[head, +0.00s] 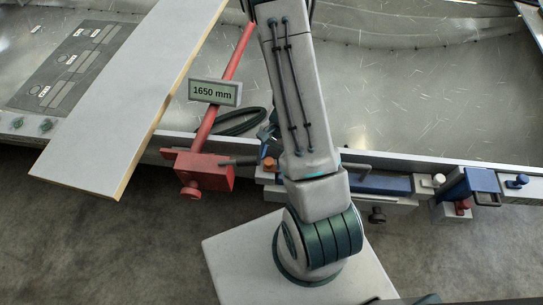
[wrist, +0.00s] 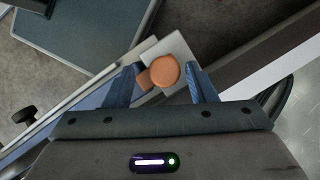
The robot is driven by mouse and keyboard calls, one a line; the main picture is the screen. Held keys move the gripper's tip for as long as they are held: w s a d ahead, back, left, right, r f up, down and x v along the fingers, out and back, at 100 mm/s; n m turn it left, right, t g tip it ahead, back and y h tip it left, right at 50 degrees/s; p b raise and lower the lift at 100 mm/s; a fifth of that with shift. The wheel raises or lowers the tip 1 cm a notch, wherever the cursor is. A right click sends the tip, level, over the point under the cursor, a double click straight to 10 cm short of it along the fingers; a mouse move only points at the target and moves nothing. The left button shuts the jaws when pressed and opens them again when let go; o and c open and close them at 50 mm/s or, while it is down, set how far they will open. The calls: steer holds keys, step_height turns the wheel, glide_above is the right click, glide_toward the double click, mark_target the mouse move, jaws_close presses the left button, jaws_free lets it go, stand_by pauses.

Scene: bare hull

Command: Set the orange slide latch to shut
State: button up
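The orange slide latch shows in the wrist view as a round orange knob (wrist: 164,71) on a light grey block, with a smaller orange piece beside it on the left. In the head view a small orange part of it (head: 270,164) shows on the rail, left of my arm. My gripper (wrist: 163,84) is open, with one blue finger on each side of the knob. A gap shows between the knob and each finger; I cannot tell the height between them. In the head view my arm hides most of the gripper and latch.
A red clamp (head: 205,172) with a red bar and a "1650 mm" label (head: 214,92) stands just left of the latch. A pale board (head: 130,95) overhangs the rail at the left. A blue fixture (head: 483,181) sits at the right. A black cable loop (head: 240,122) lies behind.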

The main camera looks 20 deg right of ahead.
steer(key=shift+r, duration=0.1)
steer(key=p+v, duration=0.2)
steer(key=v, duration=1.1)
steer(key=shift+r, duration=0.3)
steer(key=shift+d, duration=0.1)
steer(key=s+a+r+n+t+h+p, duration=0.1)
steer(key=s+a+r+n+p, duration=0.1)
steer(key=r, duration=0.6)
steer(key=s+a+r+n+t+h+p, duration=0.1)
steer(key=s+a+r+n+t+p, duration=0.1)
steer(key=r, duration=0.7)
steer(key=s+a+r+n+t+h+p, duration=0.1)
steer(key=s+a+r+n+t+p, duration=0.1)
steer(key=s+a+r+n, duration=0.2)
step_height(320, 180, up, 5)
steer(key=s+n, duration=0.1)
steer(key=n, duration=0.2)
steer(key=shift+a+h, duration=0.25)
steer(key=shift+h, duration=0.15)
steer(key=shift+c, duration=0.3)
steer(key=shift+c, duration=1.3)
steer(key=shift+d, duration=0.15)
